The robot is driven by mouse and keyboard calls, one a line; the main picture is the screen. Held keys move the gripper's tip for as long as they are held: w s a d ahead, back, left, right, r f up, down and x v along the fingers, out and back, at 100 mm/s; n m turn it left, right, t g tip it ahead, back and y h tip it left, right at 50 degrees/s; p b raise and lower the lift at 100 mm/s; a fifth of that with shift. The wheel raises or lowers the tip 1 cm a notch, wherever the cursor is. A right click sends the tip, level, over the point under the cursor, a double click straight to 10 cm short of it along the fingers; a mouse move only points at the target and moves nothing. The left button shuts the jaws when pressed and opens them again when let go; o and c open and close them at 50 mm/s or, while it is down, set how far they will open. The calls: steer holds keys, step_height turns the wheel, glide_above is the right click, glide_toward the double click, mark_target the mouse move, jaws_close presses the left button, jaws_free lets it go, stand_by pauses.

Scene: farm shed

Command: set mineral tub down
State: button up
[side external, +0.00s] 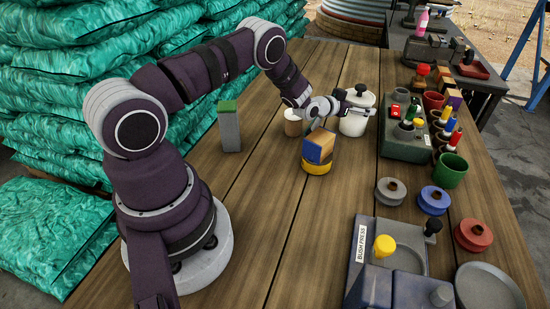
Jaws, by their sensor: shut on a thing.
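The mineral tub appears to be the white lidded tub (353,127) with a dark knob on top, upright near the far middle of the table. My gripper (358,106) reaches it from the left and is shut on it, with the fingers at its upper side. The fingers hide part of the tub. I cannot tell whether its base touches the wooden table (260,190) or hangs just above it.
Left of the tub stand a white-topped brown cylinder (293,124), a yellow ring (317,167) holding a blue-and-tan block (319,146), and a green-topped grey block (229,128). Right are a green-grey fixture (405,148), cups and spools. A bush press (375,260) is in front.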

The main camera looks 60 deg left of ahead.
steer(key=shift+r, duration=0.1)
step_height(320, 180, up, 20)
steer(key=s+d+f+m+g+h, duration=0.2)
steer(key=s+d+m+h, duration=0.25)
steer(key=d, duration=0.35)
steer(key=s+d+f+m+g+h, duration=0.1)
steer(key=s+d+m+g+h, duration=0.1)
steer(key=s+d+m+h, duration=0.45)
steer(key=s+d+f+m+g+h, duration=0.2)
steer(key=d+h, duration=0.2)
steer(key=d, duration=0.6)
steer(key=s+d+r+m+g, duration=0.2)
steer(key=s+m+g, duration=0.35)
steer(key=s, duration=0.25)
steer(key=s+d+r+m+g, duration=0.2)
steer(key=s+m+g, duration=0.2)
steer(key=s+g, duration=0.3)
steer(key=s+d+r+m+g, duration=0.25)
steer(key=s+m+g, duration=0.2)
steer(key=s, duration=0.45)
step_height(320, 180, down, 22)
steer(key=shift+r, duration=0.25)
